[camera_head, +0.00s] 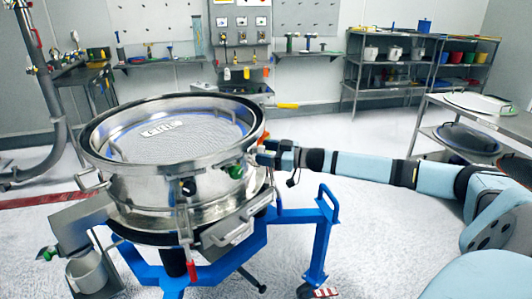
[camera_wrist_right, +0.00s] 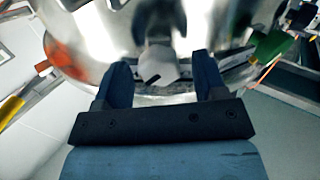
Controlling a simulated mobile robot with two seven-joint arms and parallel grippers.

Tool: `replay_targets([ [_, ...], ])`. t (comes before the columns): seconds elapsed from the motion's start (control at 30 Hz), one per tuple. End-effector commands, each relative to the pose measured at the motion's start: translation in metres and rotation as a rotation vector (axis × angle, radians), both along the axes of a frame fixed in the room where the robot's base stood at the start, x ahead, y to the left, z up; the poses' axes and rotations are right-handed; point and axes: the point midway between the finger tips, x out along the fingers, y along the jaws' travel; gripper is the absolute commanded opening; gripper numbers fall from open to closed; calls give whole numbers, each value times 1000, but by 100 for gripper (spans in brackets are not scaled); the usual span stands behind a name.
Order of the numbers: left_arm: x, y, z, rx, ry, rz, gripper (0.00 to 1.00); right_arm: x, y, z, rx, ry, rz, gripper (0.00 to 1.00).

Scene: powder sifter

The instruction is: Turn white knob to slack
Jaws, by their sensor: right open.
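The powder sifter (camera_head: 150,185) is a round steel drum with a mesh top on a blue wheeled frame, left of centre in the head view. My right gripper (camera_head: 261,153) is at the drum's right side. In the right wrist view its two dark fingers are apart. The white knob (camera_wrist_right: 157,66) shows there between the fingertips, against the shiny steel wall. The fingers stand on both sides of it with gaps visible; I cannot tell how deep they reach. In the head view I cannot make the knob out near my gripper. My left gripper is not in view.
A green handle (camera_wrist_right: 272,47) is right of my fingers in the right wrist view. The blue frame (camera_head: 318,240) stands below my right arm. A grey container (camera_head: 87,273) is under the spout. Shelves (camera_head: 408,65) line the back wall; open floor lies between.

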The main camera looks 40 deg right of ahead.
Motion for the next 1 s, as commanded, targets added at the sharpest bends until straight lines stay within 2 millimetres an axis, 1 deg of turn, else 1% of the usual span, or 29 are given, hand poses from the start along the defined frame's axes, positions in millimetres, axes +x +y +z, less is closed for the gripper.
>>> replay_targets([
  [0.23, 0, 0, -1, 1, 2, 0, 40, 0, 0, 0, 0, 1, 0, 65],
  [0.27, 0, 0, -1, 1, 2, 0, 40, 0, 0, 0, 0, 0, 0, 63],
  [0.3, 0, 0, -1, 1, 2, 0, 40, 0, 0, 0, 0, 0, 0, 53],
  [0.37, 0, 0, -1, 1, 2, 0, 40, 0, 0, 0, 0, 0, 0, 40],
  [0.4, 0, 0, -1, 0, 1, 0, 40, 0, 0, 0, 0, 0, 0, 30],
  [0.47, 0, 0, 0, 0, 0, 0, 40, 0, 0, 0, 0, 0, 0, 17],
  [0.77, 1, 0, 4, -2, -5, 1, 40, 0, 1, 0, -17, -10, 0, 16],
  [1.0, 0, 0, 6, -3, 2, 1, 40, 0, 1, 1, -113, -63, 0, 16],
])
